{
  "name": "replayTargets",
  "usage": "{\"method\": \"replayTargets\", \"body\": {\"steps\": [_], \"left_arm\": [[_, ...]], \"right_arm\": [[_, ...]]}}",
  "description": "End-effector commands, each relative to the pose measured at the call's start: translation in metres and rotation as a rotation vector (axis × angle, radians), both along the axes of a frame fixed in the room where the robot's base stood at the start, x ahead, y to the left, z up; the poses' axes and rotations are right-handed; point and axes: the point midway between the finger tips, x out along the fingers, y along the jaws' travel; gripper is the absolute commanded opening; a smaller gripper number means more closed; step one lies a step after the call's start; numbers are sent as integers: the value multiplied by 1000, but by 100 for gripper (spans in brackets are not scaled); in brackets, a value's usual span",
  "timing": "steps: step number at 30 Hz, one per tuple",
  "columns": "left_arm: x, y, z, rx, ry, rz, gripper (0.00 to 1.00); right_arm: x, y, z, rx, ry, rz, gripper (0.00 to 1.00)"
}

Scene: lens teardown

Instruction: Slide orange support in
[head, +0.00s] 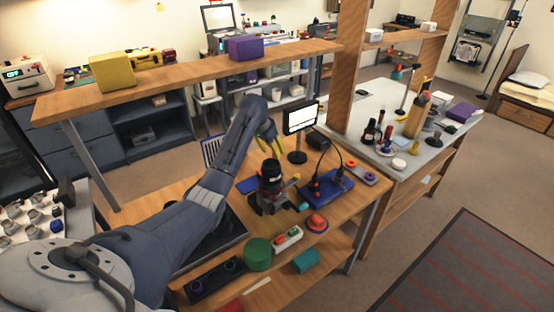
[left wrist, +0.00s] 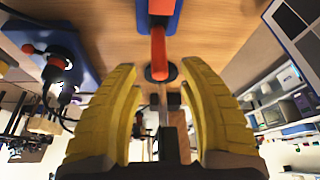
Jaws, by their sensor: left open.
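My left gripper (head: 268,132) has yellow fingers and hangs above the back of the wooden workbench, behind the black lens assembly (head: 271,180). In the left wrist view its fingers (left wrist: 160,88) are spread apart. An orange-red bar (left wrist: 158,50) shows beyond the gap between them, in front of a blue piece (left wrist: 172,16). Nothing is seen gripped. I cannot tell for sure whether this bar is the orange support. A small orange-yellow part (head: 294,178) sticks out at the lens's right side. My right gripper is not in view.
A small lit screen (head: 300,116) on a round black base stands right behind the lens. A blue board (head: 328,188) with black parts lies to its right.

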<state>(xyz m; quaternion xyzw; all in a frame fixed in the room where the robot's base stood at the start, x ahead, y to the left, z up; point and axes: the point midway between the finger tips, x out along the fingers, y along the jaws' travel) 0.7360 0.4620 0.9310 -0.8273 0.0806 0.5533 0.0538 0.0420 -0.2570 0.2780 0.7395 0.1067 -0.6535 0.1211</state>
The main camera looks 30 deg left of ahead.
Motion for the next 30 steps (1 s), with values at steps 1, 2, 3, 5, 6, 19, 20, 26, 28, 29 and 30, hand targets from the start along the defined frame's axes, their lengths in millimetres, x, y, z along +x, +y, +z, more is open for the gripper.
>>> {"method": "replayTargets", "body": {"steps": [1,2,3,5,6,19,20,26,28,29,30], "left_arm": [[3,-2,-9,-2,2,0,41],[5,-2,-14,-2,3,1,41],[7,-2,-19,-2,3,1,41],[10,-2,-27,-2,4,2,41],[12,-3,-32,-1,2,1,41],[24,-5,-58,1,0,0,41],[24,-5,-59,1,0,0,41],[24,-5,-59,1,0,0,41],[24,-5,-59,0,0,0,41],[24,-5,-59,0,0,0,43],[24,-5,-59,0,0,0,38]], "right_arm": [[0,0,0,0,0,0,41],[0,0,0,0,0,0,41],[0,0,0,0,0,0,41],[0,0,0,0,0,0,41],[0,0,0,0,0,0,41],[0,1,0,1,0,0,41],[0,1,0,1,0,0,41],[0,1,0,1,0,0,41],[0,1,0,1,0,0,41],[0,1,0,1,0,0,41],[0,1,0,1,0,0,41]]}}
